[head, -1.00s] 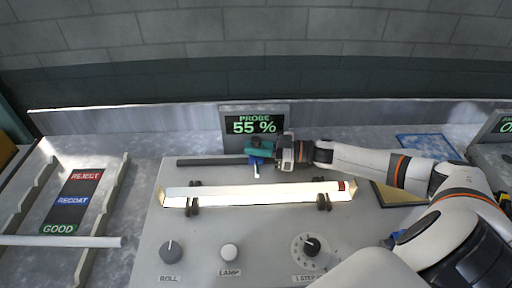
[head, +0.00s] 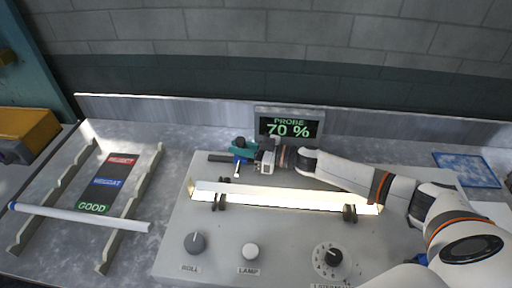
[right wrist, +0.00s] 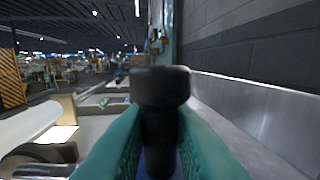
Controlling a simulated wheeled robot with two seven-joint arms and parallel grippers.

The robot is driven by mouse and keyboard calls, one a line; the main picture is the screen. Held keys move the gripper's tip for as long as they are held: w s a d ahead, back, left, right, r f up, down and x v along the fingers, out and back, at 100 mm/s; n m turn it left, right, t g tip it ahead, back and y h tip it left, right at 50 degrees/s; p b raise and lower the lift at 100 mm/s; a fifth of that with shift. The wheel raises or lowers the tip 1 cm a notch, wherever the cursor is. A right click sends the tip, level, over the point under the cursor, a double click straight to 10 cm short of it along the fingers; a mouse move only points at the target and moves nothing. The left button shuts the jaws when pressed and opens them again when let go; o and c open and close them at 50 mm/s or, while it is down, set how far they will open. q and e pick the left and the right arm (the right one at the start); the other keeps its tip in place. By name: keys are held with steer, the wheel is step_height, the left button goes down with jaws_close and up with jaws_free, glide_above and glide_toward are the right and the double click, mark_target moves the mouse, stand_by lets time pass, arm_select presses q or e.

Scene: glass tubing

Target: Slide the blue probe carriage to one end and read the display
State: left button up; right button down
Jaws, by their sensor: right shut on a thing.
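The blue probe carriage (head: 240,163) sits on a dark rail (head: 218,158) behind the lit glass tube (head: 285,195), left of the rail's middle. My right gripper (head: 243,149) reaches in from the right, its teal fingers shut on the carriage's dark knob. In the right wrist view the black knob (right wrist: 160,90) stands between the two teal fingers. The display (head: 289,126) behind the rail reads PROBE 70 %. My left gripper is not in view.
A rack at left holds a white tube (head: 80,217) across it, beside labels REJECT, RECOAT and GOOD (head: 93,208). ROLL (head: 195,243) and LAMP (head: 250,252) knobs and a dial (head: 333,256) are in front. A blue pad (head: 466,170) lies at right.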

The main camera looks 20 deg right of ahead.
steer(key=c, duration=1.4)
jaws_free()
steer(key=shift+o, duration=0.2)
steer(key=b+v, duration=0.2)
steer(key=v, duration=0.9)
steer(key=shift+f+b, duration=0.2)
steer(key=shift+b, duration=0.15)
steer(key=shift+s+d+r, duration=0.2)
steer(key=shift+s+d, duration=0.15)
